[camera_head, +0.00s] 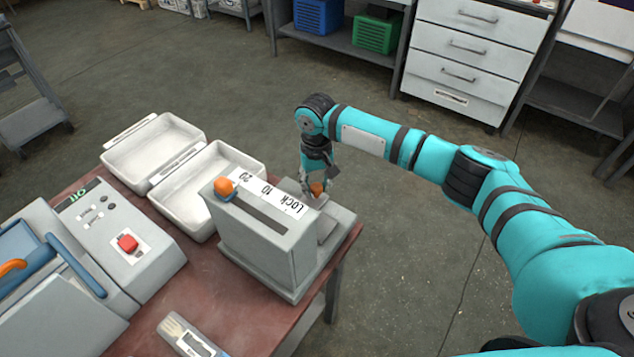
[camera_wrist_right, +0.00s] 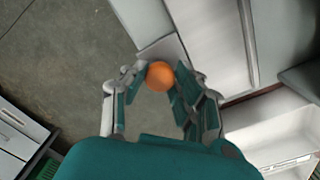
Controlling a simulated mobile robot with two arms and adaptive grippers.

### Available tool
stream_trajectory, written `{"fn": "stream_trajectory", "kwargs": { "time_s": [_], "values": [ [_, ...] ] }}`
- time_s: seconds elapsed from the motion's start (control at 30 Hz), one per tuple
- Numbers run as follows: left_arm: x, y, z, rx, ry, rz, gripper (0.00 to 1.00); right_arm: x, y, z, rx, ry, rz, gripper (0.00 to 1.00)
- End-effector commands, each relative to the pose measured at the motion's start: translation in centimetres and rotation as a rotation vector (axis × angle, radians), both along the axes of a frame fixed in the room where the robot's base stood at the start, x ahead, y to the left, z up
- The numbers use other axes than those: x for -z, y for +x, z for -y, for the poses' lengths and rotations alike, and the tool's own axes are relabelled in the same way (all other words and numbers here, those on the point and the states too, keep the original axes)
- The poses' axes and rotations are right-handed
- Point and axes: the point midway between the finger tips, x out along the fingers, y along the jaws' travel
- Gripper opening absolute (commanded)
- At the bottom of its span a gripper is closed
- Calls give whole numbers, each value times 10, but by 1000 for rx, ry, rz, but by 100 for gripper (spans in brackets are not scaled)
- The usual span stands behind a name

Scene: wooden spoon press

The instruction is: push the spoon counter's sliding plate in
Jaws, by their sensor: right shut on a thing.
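The spoon counter (camera_head: 255,245) is a grey box at the right end of the table, with a dark slot and a scale marked LOCK, 10 and 20. An orange knob (camera_head: 224,188) sits at the 20 end of the scale. The sliding plate (camera_wrist_right: 166,48) shows in the wrist view as a light grey piece beside the counter's body. My right gripper (camera_head: 316,185) reaches down at the counter's far right side. Its fingers are shut on a second orange knob (camera_wrist_right: 160,75) at the plate's end. My left gripper is out of view.
An open white two-part case (camera_head: 141,160) lies behind the counter. A grey machine with a red button (camera_head: 127,243) stands to the left. A small spoon packet (camera_head: 187,337) lies in front on the reddish table (camera_head: 165,292). Open floor lies to the right.

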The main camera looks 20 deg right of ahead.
Motion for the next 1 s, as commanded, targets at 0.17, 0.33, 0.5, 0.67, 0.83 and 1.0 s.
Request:
{"fn": "stream_trajectory", "kwargs": {
  "time_s": [0.17, 0.33, 0.5, 0.67, 0.83, 1.0],
  "values": [
    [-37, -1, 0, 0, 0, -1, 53, -8, -21, -26, -5, 3, -7, 0],
    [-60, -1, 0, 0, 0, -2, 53, -5, -39, -50, -4, 3, -8, 0],
    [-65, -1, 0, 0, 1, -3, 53, -1, -46, -59, -1, 2, -4, 0],
    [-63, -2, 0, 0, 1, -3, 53, 0, -46, -59, 0, 2, -3, 0],
    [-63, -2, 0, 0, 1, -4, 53, 0, -45, -58, 0, 2, -2, 37],
    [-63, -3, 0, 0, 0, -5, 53, 0, -45, -58, 0, 2, -2, 53]
  ]
}}
